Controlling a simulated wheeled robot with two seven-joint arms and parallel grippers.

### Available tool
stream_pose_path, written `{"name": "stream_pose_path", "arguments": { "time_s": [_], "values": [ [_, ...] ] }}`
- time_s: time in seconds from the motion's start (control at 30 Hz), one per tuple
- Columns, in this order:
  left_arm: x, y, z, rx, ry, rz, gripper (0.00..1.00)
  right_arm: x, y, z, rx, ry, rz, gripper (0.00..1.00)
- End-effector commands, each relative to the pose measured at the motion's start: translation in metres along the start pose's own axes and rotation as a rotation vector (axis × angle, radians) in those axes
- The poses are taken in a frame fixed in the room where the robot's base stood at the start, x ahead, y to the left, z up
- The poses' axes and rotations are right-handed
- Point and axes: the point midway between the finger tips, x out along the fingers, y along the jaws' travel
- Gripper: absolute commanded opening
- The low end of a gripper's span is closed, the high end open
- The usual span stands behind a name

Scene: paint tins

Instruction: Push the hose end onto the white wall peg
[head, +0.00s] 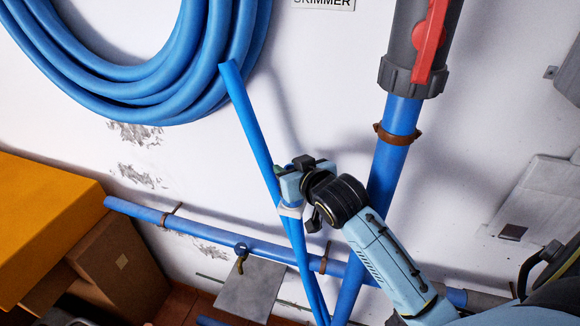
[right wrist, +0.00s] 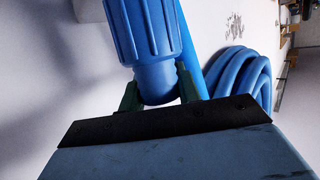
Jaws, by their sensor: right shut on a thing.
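A straight blue hose (head: 250,120) runs from its open upper tip, near the coil, down past my right gripper (head: 284,186). The gripper is shut around its middle in the head view. In the right wrist view, the two green fingers (right wrist: 160,95) sit either side of a blue ribbed piece (right wrist: 155,35), closed on its narrower smooth part. A small white band (head: 291,210) shows just below the gripper; I cannot tell what it belongs to. I cannot make out a white wall peg against the white wall. My left gripper is not in view.
A coiled blue hose (head: 150,98) hangs on the wall at upper left. A thick blue pipe with a grey and red valve (head: 415,70) stands right of the gripper. A horizontal blue pipe (head: 205,233) crosses below. Boxes (head: 55,215) stand at lower left.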

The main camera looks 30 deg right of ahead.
Motion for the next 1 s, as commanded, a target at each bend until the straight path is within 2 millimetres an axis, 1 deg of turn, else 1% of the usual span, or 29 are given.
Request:
{"name": "stream_pose_path", "arguments": {
  "time_s": [0.37, 0.4, 0.57, 0.6, 0.87, 1.0],
  "values": [
    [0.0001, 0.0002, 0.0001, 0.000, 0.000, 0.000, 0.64, 0.0019, -0.0003, 0.0067, 0.001, -0.008, 0.000, 0.17],
    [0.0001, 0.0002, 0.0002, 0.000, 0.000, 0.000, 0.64, 0.0019, -0.0003, 0.0069, 0.001, -0.008, 0.000, 0.36],
    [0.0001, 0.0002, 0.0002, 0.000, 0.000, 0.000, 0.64, 0.0018, -0.0002, 0.0063, 0.001, -0.007, 0.000, 0.56],
    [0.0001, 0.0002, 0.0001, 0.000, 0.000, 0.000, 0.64, 0.0018, -0.0002, 0.0060, 0.001, -0.006, 0.000, 0.58],
    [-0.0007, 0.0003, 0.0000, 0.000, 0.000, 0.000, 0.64, 0.0013, -0.0004, 0.0051, 0.000, -0.005, -0.001, 0.58],
    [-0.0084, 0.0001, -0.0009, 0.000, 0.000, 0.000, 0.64, -0.0026, -0.0033, 0.0011, -0.001, -0.006, -0.005, 0.58]
  ]
}}
